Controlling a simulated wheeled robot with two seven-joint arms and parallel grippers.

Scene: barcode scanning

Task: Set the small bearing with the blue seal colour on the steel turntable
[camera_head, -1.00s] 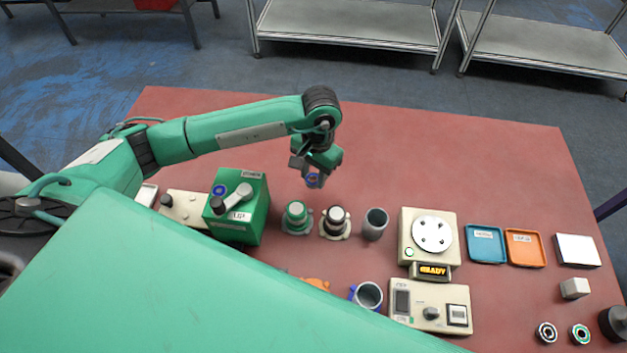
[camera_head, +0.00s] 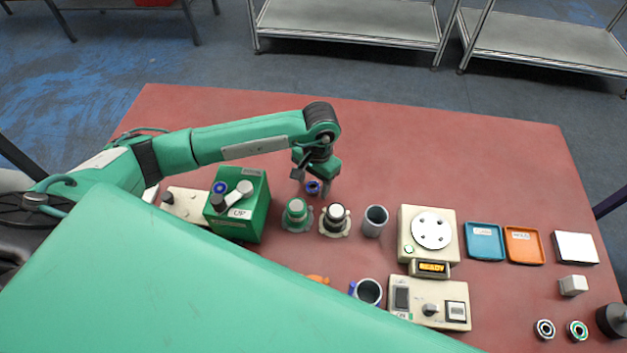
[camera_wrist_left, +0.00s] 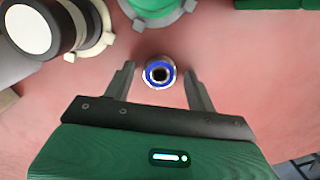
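A small bearing with a blue seal (camera_head: 313,187) sits at my left gripper's fingers in the head view. In the left wrist view the bearing (camera_wrist_left: 159,72) lies between the two fingertips, with a narrow gap on each side. My left gripper (camera_head: 312,186) points down over the red table and is open around it. The steel turntable (camera_head: 432,230) is a pale round disc with small holes, on a beige unit to the right; nothing lies on it. My right gripper is not in view.
A green box (camera_head: 240,208) with a blue ring on top stands left. Green-topped (camera_head: 297,211) and black-and-white (camera_head: 335,218) fixtures and a grey cup (camera_head: 375,220) stand before the turntable. Blue (camera_head: 485,242) and orange (camera_head: 524,245) trays lie right. The table's back is clear.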

